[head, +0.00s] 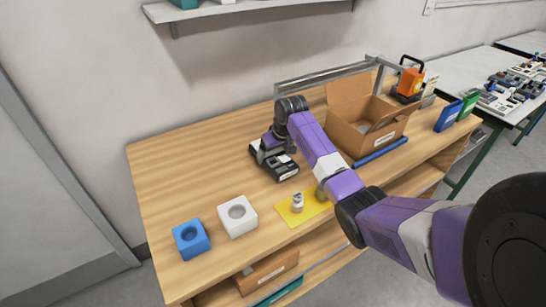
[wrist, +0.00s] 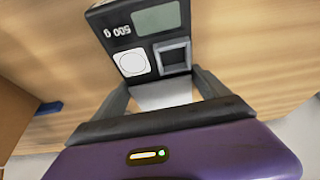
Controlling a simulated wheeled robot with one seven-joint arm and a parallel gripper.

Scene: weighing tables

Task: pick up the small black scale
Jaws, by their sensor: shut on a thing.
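The small black scale (head: 283,170) is on or just above the wooden table, under my gripper (head: 268,152). In the wrist view the scale (wrist: 152,40) shows a grey-green display, a white round pad, a square recess and the marking "500 g", seen upside down. My gripper (wrist: 163,95) is shut on the scale, with one finger at each side of its near end. Whether the scale is lifted clear of the table, I cannot tell.
An open cardboard box (head: 355,131) stands right of my arm, with a blue bar (head: 381,150) before it. A white block (head: 237,217), a blue block (head: 190,239) and a yellow mat (head: 291,214) with a small metal weight (head: 297,202) lie toward the front. The table's left back is clear.

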